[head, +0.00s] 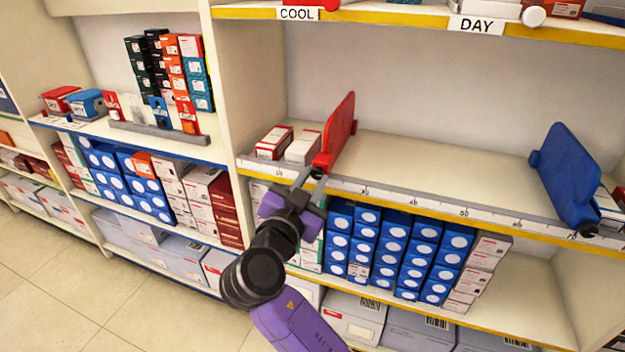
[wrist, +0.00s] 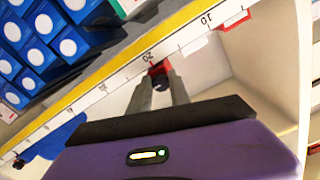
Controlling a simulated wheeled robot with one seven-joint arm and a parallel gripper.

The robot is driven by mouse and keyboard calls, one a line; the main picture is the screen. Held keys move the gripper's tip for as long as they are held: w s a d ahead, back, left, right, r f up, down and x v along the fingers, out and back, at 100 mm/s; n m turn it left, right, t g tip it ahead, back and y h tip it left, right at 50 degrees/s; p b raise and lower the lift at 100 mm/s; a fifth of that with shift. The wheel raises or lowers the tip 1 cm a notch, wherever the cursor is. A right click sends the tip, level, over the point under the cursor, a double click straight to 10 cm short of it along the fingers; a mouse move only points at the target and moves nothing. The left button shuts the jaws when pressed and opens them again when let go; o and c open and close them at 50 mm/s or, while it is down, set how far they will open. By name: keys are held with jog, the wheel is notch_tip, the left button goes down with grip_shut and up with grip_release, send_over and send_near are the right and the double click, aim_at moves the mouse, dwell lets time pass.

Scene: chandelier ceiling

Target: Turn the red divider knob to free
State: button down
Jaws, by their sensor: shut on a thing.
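The red divider (head: 340,130) stands upright on the middle shelf, right of two small boxes. Its red foot and dark knob (head: 318,172) are at the shelf's front edge. My gripper (head: 312,177) reaches up to the knob from below and in front, and its fingers are shut on it. In the wrist view the dark knob (wrist: 160,84) sits between the two grey fingertips, near the 20 mark on the ruler strip, with red of the divider (wrist: 160,68) just behind. The fingers hide part of the knob, so I cannot tell which way it is turned.
A blue divider (head: 568,172) with a dark knob stands far right on the same shelf. White-and-red boxes (head: 303,147) stand just left of the red divider. The shelf between the dividers is clear. Blue boxes (head: 400,240) fill the shelf below.

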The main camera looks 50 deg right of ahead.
jog(key=n+p, duration=0.2)
jog(key=n, duration=0.2)
jog(key=shift+s+r+n+p, duration=0.1)
jog(key=shift+n+p, duration=0.25)
jog(key=shift+n, duration=0.05)
jog(key=n+p, duration=0.3)
jog(key=n, duration=0.1)
jog(key=shift+s, duration=0.1)
jog(key=n+p, duration=0.4)
jog(key=n, duration=0.1)
jog(key=shift+s+r+n+p, duration=0.1)
jog(key=shift+r+n+p, duration=0.05)
jog(key=shift+n+p, duration=1.4)
jog(key=shift+n, duration=0.15)
jog(key=c, duration=1.2)
grip_release()
